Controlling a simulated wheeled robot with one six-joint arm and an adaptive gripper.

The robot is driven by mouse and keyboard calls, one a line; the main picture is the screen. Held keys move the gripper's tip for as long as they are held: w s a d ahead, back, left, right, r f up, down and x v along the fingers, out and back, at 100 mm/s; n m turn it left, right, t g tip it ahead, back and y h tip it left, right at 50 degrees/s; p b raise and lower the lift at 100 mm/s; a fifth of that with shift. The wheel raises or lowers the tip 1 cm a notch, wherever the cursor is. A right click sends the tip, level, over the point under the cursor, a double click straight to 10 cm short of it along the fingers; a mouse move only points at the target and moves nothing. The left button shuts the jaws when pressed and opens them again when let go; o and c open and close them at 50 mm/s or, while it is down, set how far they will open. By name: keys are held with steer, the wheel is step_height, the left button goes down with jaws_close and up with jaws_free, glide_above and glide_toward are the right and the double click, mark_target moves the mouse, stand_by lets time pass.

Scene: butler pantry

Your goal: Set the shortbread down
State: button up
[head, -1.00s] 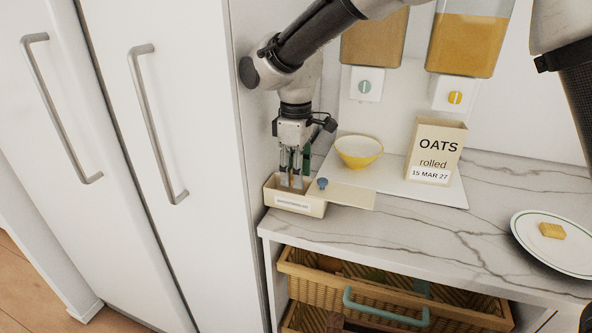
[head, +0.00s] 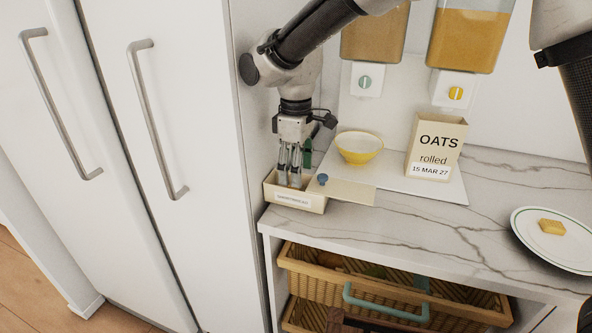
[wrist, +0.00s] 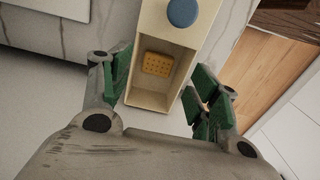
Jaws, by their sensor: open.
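A golden, dotted shortbread (wrist: 157,64) lies on the floor of the cream box in the wrist view. The labelled box (head: 292,201) stands at the left end of the marble counter. Its lid (head: 348,192), with a blue knob (head: 323,180), is slid aside to the right and leaves the left part open. My gripper (head: 289,184) points down at this opening. Its green-padded fingers stand apart on either side of the box in the wrist view (wrist: 163,88), not closed on the shortbread. Another shortbread (head: 551,227) lies on a white, green-rimmed plate (head: 530,250) at the right.
A yellow bowl (head: 359,148) and an oats package (head: 434,147) stand on a white board (head: 395,177) behind the box. Dispensers (head: 465,40) hang above. A tall white cabinet (head: 205,150) rises close left. Counter (head: 440,225) between box and plate is clear. An open wicker drawer (head: 300,272) juts below.

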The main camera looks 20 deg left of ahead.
step_height(320, 180, up, 12)
steer(key=shift+r, duration=0.2)
steer(key=d+r+m+t, duration=0.1)
steer(key=d+r+m, duration=0.15)
steer(key=d, duration=0.85)
steer(key=w+d+r+m+y, duration=0.1)
steer(key=d+r+m, duration=0.15)
steer(key=d, duration=0.85)
steer(key=d+r+m+t, duration=0.1)
steer(key=d+r+m, duration=0.15)
steer(key=d, duration=0.85)
steer(key=s+d+f+m+t, duration=0.1)
steer(key=s+d+f+m, duration=0.2)
steer(key=s+d, duration=0.5)
steer(key=s+d+f+m+t+h, duration=0.1)
steer(key=s+d+f+m, duration=0.3)
steer(key=d, duration=0.7)
steer(key=s+m, duration=0.2)
steer(key=s, duration=0.2)
steer(key=shift+s+d, duration=0.2)
